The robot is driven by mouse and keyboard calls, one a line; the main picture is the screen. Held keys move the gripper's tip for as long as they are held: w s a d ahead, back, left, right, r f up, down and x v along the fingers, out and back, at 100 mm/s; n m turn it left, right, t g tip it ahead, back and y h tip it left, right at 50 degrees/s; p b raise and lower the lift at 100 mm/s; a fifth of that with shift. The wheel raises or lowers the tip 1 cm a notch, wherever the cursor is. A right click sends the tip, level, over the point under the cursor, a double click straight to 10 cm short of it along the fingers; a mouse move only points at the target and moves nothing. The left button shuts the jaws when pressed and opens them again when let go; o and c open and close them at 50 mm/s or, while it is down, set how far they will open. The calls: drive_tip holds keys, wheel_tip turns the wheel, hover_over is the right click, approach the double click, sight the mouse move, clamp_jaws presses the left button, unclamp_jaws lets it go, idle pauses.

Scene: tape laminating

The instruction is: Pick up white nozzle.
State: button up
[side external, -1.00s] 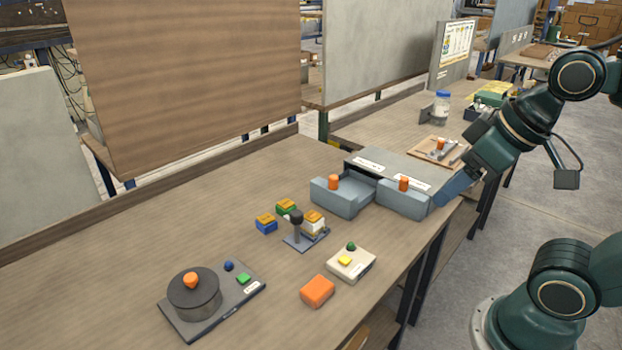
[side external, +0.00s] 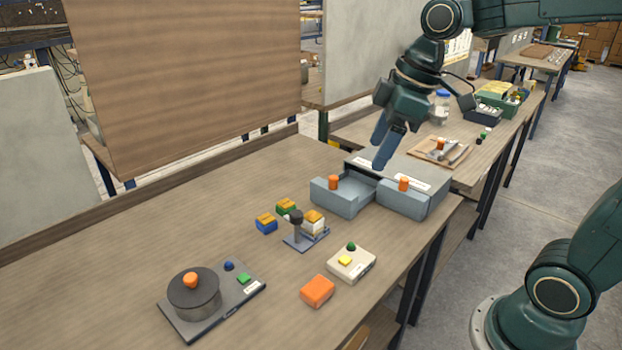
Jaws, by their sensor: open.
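I cannot clearly pick out the white nozzle; a small pale part (side external: 287,217) shows beside the dark-topped post of a small stand (side external: 298,235), too small to name surely. A white block with a yellow-orange top (side external: 314,228) sits on the stand's right side.
A round dark pot (side external: 195,300) on a base, an orange block (side external: 317,291) and a cream button box (side external: 352,266) are nearer. The table's left middle is clear.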

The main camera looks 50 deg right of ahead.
drive_tip(key=w+d+f+n+g+y, duration=0.1)
drive_tip(key=w+d+f+n, duration=0.2)
drive_tip(key=w+f+n, duration=0.2)
drive_tip(key=w+d+f+n+g+y, duration=0.1)
drive_tip(key=w+d+f+n+g, duration=0.1)
drive_tip(key=w+d+f+n, duration=0.2)
drive_tip(key=w+f+n, duration=0.1)
drive_tip(key=w+f, duration=0.2)
drive_tip(key=w, duration=0.5)
drive_tip(key=shift+w+d+f+n+y, duration=0.15)
drive_tip(key=shift+d+f+n+y, duration=0.15)
drive_tip(key=shift+f+n+y, duration=0.1)
drive_tip(key=shift+f, duration=0.1)
hover_over(314, 214)
drive_tip(key=d, duration=0.1)
wheel_tip(314, 214, down, 8)
drive_tip(key=shift+d+r, duration=0.15)
drive_tip(key=shift+r, duration=0.05)
drive_tip(key=shift+f, duration=0.1)
drive_tip(key=shift+d+x, duration=0.15)
drive_tip(key=shift+x, duration=1.15)
drive_tip(key=shift+d+x, duration=0.2)
drive_tip(key=shift+x, duration=1.1)
drive_tip(key=shift+f, duration=0.15)
